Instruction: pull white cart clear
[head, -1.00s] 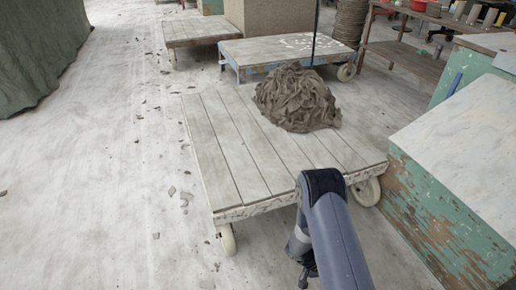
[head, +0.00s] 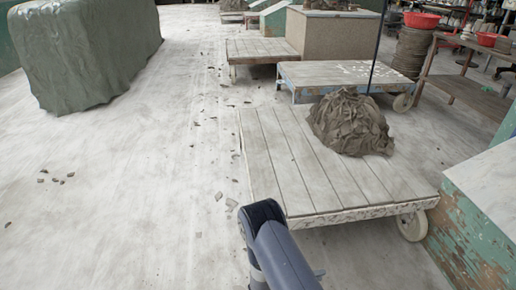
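The white cart (head: 265,165) is a low platform of worn pale planks in the middle of the head view. A heap of grey-brown clay trimmings (head: 350,122) lies on its back right part. One pale wheel (head: 412,226) shows under its near right corner. My arm comes up from the bottom edge, and its dark elbow covers the cart's near left corner and the wheel there. The fingers of my gripper are not visible, so I cannot tell whether it touches the cart.
A blue-edged cart (head: 310,76) stands close behind, with another low cart (head: 258,46) beyond it. A peeling green block (head: 465,240) sits close by the cart's right side. A green-covered stack (head: 85,55) stands far left. The floor on the left is open, with scattered crumbs.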

